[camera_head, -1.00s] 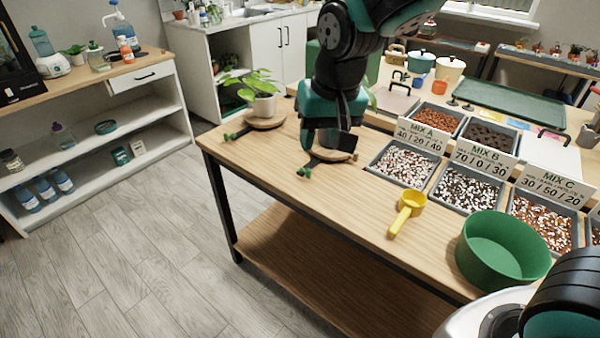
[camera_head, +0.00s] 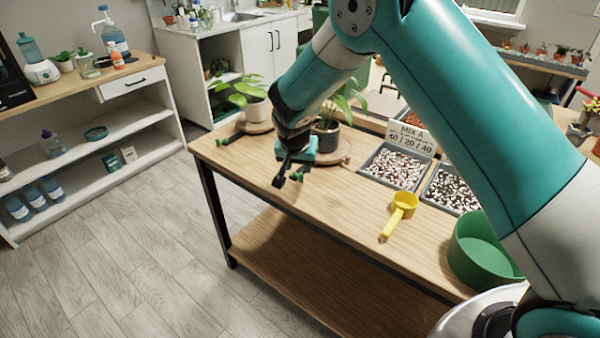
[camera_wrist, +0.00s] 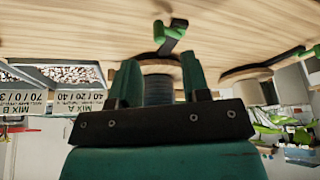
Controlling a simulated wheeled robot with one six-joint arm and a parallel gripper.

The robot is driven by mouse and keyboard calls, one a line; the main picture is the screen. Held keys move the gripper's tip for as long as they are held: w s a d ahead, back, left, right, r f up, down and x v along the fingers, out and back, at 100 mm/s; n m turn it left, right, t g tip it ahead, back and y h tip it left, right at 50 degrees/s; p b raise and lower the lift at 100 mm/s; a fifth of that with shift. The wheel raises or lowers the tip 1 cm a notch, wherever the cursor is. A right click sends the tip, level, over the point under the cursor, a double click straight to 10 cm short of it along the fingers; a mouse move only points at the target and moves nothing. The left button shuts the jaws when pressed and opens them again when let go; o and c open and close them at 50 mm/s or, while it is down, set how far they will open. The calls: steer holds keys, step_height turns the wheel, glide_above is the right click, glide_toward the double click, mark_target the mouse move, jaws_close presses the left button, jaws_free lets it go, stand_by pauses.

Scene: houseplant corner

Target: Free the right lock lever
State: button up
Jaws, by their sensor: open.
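The right lock lever (camera_head: 297,176) has a green tip and a dark arm. It sits at the front of the right round wooden stand (camera_head: 338,158), which carries a plant in a dark pot (camera_head: 327,138). My gripper (camera_head: 285,172) is low over the table's front edge, close to this lever. In the wrist view the lever (camera_wrist: 170,38) lies just beyond the open fingers (camera_wrist: 160,60), nearer the right-hand finger. The fingers look empty, and I cannot tell whether one touches the lever. The dark pot (camera_wrist: 158,92) shows between them, farther back.
A left stand with a white-potted plant (camera_head: 255,110) has its own green-tipped lever (camera_head: 222,141). A yellow scoop (camera_head: 401,209), soil trays (camera_head: 396,168) and a green bowl (camera_head: 480,250) are to the right. The tabletop (camera_head: 335,205) between is clear.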

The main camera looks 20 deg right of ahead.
mark_target(301, 174)
steer(key=x, duration=0.6)
steer(key=shift+f, duration=0.1)
jaws_close()
